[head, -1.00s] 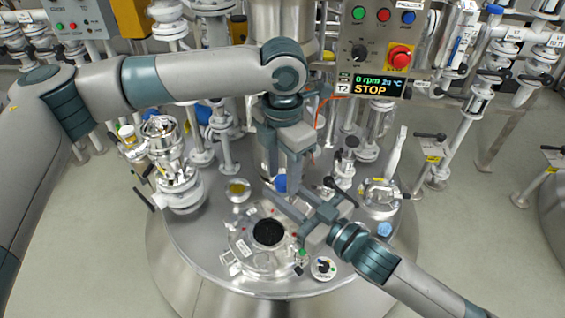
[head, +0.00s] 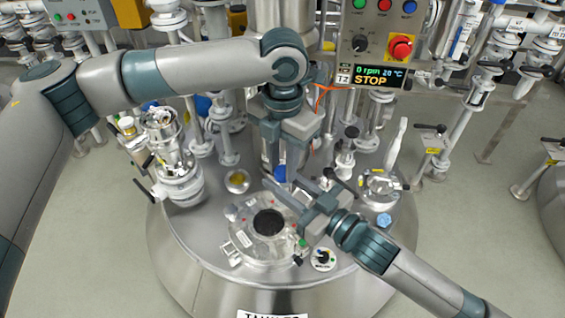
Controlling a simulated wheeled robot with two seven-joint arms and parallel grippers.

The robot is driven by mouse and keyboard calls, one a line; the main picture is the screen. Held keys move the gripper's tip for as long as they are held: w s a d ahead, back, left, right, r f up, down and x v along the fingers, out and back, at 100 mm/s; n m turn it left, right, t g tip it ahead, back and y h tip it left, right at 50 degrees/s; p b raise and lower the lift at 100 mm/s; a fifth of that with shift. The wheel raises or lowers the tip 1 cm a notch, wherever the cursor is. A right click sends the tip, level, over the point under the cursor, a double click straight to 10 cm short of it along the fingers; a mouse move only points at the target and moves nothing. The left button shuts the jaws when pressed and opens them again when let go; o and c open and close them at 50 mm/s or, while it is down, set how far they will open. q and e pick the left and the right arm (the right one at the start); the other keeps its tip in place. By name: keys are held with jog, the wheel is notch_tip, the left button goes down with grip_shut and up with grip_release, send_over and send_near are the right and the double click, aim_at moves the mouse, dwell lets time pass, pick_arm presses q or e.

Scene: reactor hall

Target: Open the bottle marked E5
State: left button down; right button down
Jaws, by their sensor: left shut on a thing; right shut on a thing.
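A blue cap (head: 280,173) shows between the fingers of my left gripper (head: 283,172), which points straight down over the tank top. It appears to belong to the bottle, whose body and E5 marking are hidden by the grippers. My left gripper appears shut on this cap. My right gripper (head: 284,190) reaches in from the lower right, with its fingers just below the cap. It appears shut on the bottle, though the fingers hide the contact. The two grippers are very close together.
The steel tank top (head: 205,225) carries a round port with a dark opening (head: 268,222) in front of the grippers. Valves (head: 180,180) and a control box (head: 385,45) crowd the sides and back.

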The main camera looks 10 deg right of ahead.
pick_arm(q)
jog(key=n, duration=0.7)
jog(key=shift+n, duration=0.3)
jog(key=n, duration=2.5)
jog(key=shift+r, duration=0.1)
jog(key=n, duration=1.8)
jog(key=shift+w+n, duration=0.1)
jog(key=shift+n, duration=0.2)
